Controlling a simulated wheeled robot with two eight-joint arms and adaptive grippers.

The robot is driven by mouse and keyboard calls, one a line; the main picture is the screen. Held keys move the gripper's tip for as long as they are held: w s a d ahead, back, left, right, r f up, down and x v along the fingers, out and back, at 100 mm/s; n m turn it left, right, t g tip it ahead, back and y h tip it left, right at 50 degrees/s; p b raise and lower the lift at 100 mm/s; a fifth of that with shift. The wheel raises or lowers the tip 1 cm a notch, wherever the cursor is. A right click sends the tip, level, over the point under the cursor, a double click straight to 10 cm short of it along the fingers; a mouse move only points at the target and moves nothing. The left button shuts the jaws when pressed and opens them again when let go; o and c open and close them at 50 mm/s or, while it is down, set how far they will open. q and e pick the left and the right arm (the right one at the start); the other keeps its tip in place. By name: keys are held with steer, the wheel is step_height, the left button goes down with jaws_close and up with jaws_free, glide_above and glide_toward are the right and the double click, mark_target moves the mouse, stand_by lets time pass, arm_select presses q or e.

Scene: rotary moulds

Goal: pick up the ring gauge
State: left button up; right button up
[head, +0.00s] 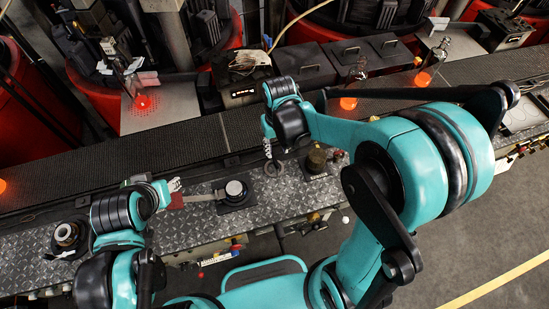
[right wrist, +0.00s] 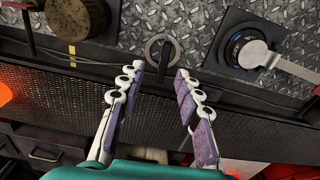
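The ring gauge looks like a small dark metal ring with a black bar (right wrist: 151,47). In the head view it is the ring (head: 273,168) lying on the tread plate bench. My right gripper (right wrist: 160,72) is open and empty, its fingers apart, with the ring just beyond and between the fingertips in the right wrist view. In the head view my right gripper (head: 267,130) is above and behind the ring, not touching it. My left gripper (head: 174,186) is by the reddish end (head: 176,202) of a flat-handled tool; whether it grips that is unclear.
A round dark piece (head: 237,189) with the flat metal handle sits on a black pad right of the ring in the wrist view. A brown cylinder (head: 316,160) stands at the ring's other side. A mesh conveyor (head: 120,172) runs behind.

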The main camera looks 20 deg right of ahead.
mark_target(274, 158)
steer(key=shift+w+a+f, duration=0.15)
steer(key=shift+w+a, duration=0.05)
steer(key=shift+w, duration=0.25)
steer(key=shift+w+f, duration=0.1)
steer(key=shift+f, duration=0.3)
steer(key=f+b, duration=0.1)
steer(key=f, duration=0.2)
steer(key=f+b, duration=0.1)
steer(key=f, duration=0.3)
steer(key=shift+a, duration=0.2)
jaws_close()
